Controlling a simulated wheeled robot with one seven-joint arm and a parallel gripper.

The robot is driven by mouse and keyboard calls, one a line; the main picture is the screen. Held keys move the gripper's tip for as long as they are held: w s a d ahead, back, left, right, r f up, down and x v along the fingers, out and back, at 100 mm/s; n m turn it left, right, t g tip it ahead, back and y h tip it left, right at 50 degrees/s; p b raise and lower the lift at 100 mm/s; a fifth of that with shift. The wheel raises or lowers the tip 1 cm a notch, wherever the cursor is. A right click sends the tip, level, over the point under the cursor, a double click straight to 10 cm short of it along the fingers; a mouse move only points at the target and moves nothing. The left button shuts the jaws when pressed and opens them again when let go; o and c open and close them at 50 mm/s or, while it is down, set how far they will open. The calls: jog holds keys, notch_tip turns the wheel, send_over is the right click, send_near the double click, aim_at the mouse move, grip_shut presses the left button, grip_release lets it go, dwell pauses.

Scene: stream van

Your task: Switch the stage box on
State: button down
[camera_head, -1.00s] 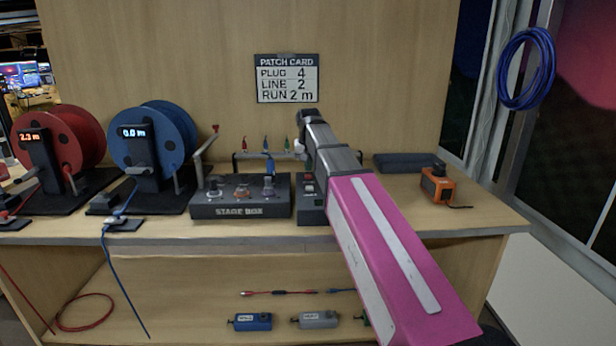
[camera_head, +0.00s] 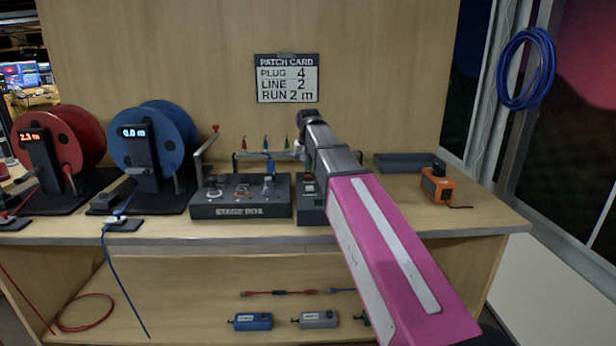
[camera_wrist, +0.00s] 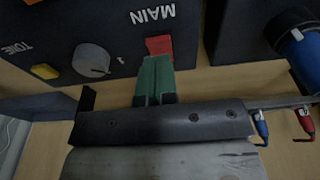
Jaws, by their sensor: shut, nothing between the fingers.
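The stage box (camera_head: 240,211) is a dark box with connectors on top, on the bench left of my arm. A smaller dark box (camera_head: 311,214) stands just right of it, partly hidden by my arm. In the wrist view this smaller box (camera_wrist: 100,15) shows upside down, with a red switch (camera_wrist: 159,44) beside the word MAIN, a grey knob and a yellow button. My gripper (camera_wrist: 155,62) is shut and empty. Its green fingertips are right at the red switch and overlap its edge in the picture; I cannot tell whether they touch.
A rack with small coloured plugs (camera_head: 268,156) stands behind the boxes. Red (camera_head: 68,135) and blue (camera_head: 160,135) cable reels stand at left. An orange device (camera_head: 436,187) and dark tray (camera_head: 408,163) are at right. The bench front right is mostly clear.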

aim_at(308, 177)
jog(key=shift+f, duration=1.1)
dwell(0.6)
jog(key=shift+r, duration=3.55)
jog(key=shift+s, duration=0.1)
